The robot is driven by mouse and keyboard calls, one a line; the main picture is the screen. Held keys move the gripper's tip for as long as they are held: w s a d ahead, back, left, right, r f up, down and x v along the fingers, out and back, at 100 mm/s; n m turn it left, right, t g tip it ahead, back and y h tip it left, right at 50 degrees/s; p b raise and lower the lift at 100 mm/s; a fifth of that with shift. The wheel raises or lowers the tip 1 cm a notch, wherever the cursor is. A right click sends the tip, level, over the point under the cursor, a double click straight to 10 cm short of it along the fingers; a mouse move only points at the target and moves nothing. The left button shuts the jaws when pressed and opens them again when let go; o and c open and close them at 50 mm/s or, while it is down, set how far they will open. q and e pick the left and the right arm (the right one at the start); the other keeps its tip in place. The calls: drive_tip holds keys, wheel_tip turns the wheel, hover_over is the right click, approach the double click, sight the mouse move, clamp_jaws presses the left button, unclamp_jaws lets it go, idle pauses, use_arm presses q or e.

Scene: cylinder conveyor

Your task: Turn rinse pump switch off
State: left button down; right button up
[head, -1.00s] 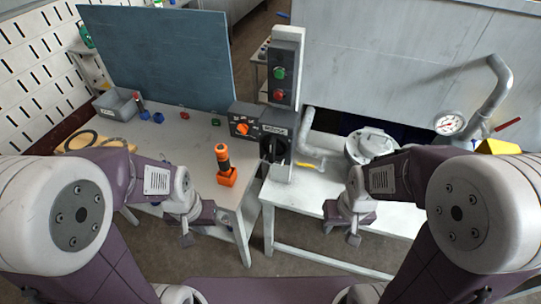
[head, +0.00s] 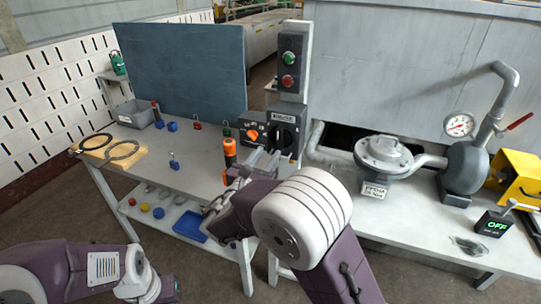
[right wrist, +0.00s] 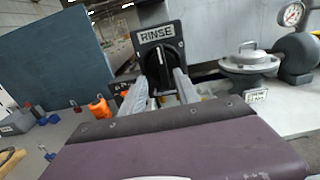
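The rinse switch (head: 287,131) is a black rotary switch on a dark box labelled RINSE, on the grey post between the two tables. In the right wrist view the switch (right wrist: 158,56) is straight ahead, its black handle looking roughly upright. My right gripper (head: 264,157) is in front of it. Its two fingers are apart, one on each side of the handle in the right wrist view (right wrist: 160,80). I cannot tell whether they touch it.
An orange-knob switch box (head: 252,133) sits just left of the rinse switch. Green and red buttons (head: 289,70) are above it. An orange-and-black tool (head: 229,154) stands close by my right gripper. A pump (head: 383,154) and a box reading OFF (head: 495,224) are at right.

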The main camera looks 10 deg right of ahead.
sight(278, 141)
drive_tip(key=p+x, duration=0.1)
drive_tip(key=x, duration=0.8)
drive_tip(key=shift+s+d+r+p, duration=0.1)
drive_tip(key=shift+d+r+p, duration=0.1)
drive_tip(key=shift+d+p, duration=0.1)
drive_tip(key=shift+a, duration=0.15)
clamp_jaws()
